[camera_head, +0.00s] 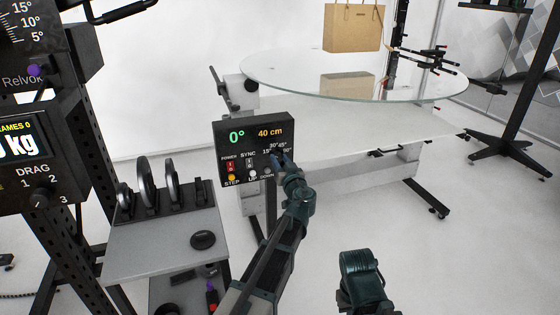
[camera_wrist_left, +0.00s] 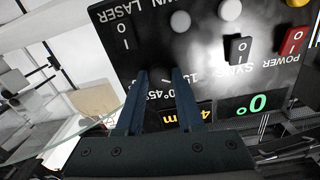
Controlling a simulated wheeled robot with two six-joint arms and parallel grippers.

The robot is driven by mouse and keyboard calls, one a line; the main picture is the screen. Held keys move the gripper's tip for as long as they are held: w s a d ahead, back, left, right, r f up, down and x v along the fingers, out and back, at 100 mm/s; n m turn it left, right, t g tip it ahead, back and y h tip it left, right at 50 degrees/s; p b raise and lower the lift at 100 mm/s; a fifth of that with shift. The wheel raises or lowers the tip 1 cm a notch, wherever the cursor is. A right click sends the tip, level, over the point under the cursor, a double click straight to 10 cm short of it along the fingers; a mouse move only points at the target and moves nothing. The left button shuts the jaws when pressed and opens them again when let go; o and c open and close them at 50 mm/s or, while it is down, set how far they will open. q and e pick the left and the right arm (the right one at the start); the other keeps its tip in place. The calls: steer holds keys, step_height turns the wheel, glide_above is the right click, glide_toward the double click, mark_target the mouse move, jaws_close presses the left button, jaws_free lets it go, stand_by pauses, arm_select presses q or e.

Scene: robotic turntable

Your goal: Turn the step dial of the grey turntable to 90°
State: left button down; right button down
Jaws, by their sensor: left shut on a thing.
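The dark control panel (camera_head: 222,150) of the turntable shows a green 0° and an orange 40 cm. Its step dial, ringed by degree marks, sits at the panel's right side; my fingers mostly hide it. My left gripper (camera_head: 280,156) reaches the panel there and is shut on the dial. In the left wrist view the panel (camera_wrist_left: 210,45) appears upside down, with the two fingers (camera_wrist_left: 159,76) against the dial area between marks such as 15° and 45°. The dial's pointer cannot be made out. The glass turntable (camera_head: 300,84) stands behind, carrying a tan paper bag (camera_head: 354,27).
A grey cart (camera_head: 160,245) with black weight discs stands at left. A tripod (camera_head: 508,140) stands at right.

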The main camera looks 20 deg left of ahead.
arm_select(q)
steer(key=shift+m, duration=0.3)
steer(key=m, duration=1.2)
steer(key=shift+m+p, duration=0.3)
steer(key=shift+p, duration=0.05)
steer(key=m, duration=0.3)
steer(key=shift+g, duration=0.3)
steer(key=m, duration=0.9)
steer(key=shift+d+m+y, duration=0.1)
steer(key=shift+m+y, duration=0.2)
steer(key=shift+m, duration=0.4)
steer(key=c, duration=0.5)
jaws_free()
